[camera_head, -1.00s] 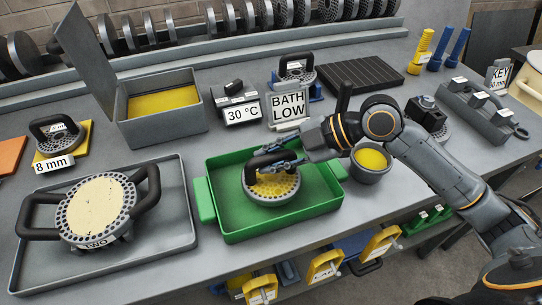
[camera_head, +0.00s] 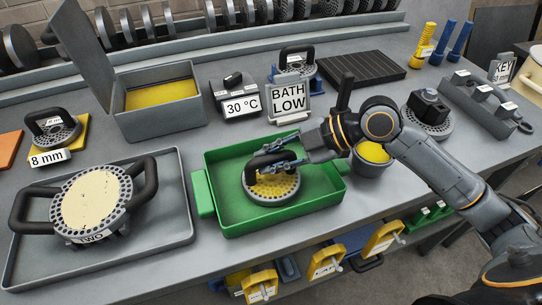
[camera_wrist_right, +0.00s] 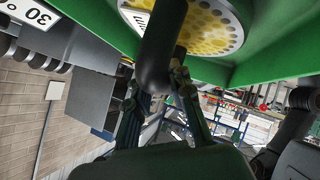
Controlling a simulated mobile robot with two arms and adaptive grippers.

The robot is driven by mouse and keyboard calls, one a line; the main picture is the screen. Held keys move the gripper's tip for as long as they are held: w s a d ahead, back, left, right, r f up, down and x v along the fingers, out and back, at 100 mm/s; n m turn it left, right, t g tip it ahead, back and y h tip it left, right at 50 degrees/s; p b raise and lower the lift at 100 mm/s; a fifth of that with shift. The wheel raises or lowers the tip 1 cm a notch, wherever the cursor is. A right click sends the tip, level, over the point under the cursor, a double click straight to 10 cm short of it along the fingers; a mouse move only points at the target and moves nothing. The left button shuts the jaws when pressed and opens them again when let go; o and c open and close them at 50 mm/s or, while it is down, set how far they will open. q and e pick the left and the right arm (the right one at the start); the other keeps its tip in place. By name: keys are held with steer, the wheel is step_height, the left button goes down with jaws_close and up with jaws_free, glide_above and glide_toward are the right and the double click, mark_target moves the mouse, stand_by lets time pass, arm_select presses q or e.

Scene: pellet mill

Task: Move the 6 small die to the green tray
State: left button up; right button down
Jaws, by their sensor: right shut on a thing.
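A small round die (camera_head: 272,187) with yellow-filled holes and a black loop handle is inside the green tray (camera_head: 215,212), near its middle. My right gripper (camera_head: 276,160) is shut on the die's handle. The die looks level and on or very close to the tray floor; I cannot tell if it touches. In the right wrist view the fingers (camera_wrist_right: 158,85) close on the black handle, with the perforated die (camera_wrist_right: 205,28) beyond and a white label partly visible. My left gripper is not in view.
A grey tray (camera_head: 180,232) with a large die (camera_head: 92,203) marked TWO stands at left. Behind are an open box (camera_head: 160,120) of yellow material, a 30 °C sign (camera_head: 242,107) and a BATH LOW sign (camera_head: 289,100). A grey cup (camera_head: 372,166) stands close right of the green tray.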

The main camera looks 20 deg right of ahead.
stand_by(0.6)
steer(key=c, duration=1.1)
jaws_free()
steer(key=shift+o, duration=1.3)
steer(key=shift+s+f, duration=0.1)
steer(key=shift+f, duration=0.15)
steer(key=o, duration=0.8)
steer(key=shift+r, duration=0.1)
steer(key=shift+o, duration=0.2)
